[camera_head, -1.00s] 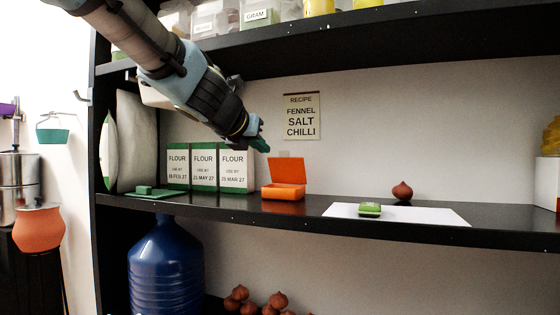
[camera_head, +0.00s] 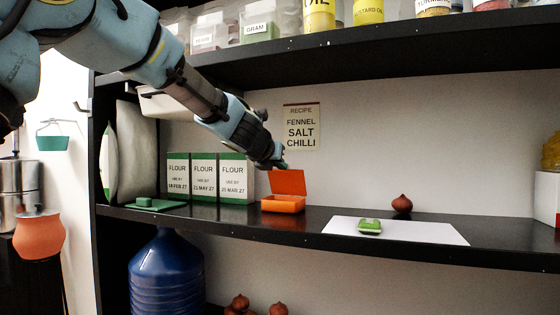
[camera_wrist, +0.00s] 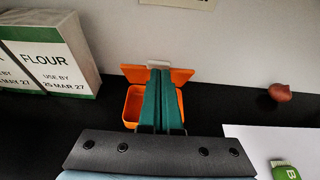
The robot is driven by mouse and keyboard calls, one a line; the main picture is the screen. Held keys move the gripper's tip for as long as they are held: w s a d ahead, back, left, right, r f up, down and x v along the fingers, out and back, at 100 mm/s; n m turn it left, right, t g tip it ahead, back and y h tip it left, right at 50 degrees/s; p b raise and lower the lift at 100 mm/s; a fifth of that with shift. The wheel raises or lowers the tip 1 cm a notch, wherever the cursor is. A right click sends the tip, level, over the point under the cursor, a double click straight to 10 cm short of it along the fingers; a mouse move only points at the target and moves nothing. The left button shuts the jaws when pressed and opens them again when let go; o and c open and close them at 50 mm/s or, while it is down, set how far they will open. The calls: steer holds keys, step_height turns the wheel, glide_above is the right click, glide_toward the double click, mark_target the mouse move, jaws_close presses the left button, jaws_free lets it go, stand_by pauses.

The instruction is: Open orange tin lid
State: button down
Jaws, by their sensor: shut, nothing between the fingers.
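The orange tin (camera_head: 283,204) stands on the middle shelf with its orange lid (camera_head: 288,182) raised and leaning back toward the wall. In the wrist view, the tin (camera_wrist: 133,108) shows an open inside, and the lid (camera_wrist: 181,75) spreads behind it. My gripper (camera_head: 280,165) is at the lid's upper edge in the head view. In the wrist view, my green fingers (camera_wrist: 160,80) are together, with nothing between them, and cover the middle of the tin and lid. I cannot tell whether they touch the lid.
Flour boxes (camera_head: 205,177) stand left of the tin. A white sheet (camera_head: 430,233) with a green item (camera_head: 370,226) lies to the right, and an onion (camera_head: 402,204) sits behind it. A recipe sign (camera_head: 301,127) hangs on the wall. The upper shelf (camera_head: 400,60) is overhead.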

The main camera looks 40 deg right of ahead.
stand_by(0.4)
step_height(320, 180, up, 3)
steer(key=g+y+p, duration=0.1)
steer(key=y+p, duration=0.1)
steer(key=p, duration=1.8)
glide_above(288, 179)
steer(key=shift+a+f, duration=0.2)
steer(key=shift+a, duration=0.1)
steer(key=shift+w+d+p, duration=0.4)
steer(key=shift+d+p, duration=0.15)
steer(key=shift+d, duration=0.05)
steer(key=shift+r, duration=0.2)
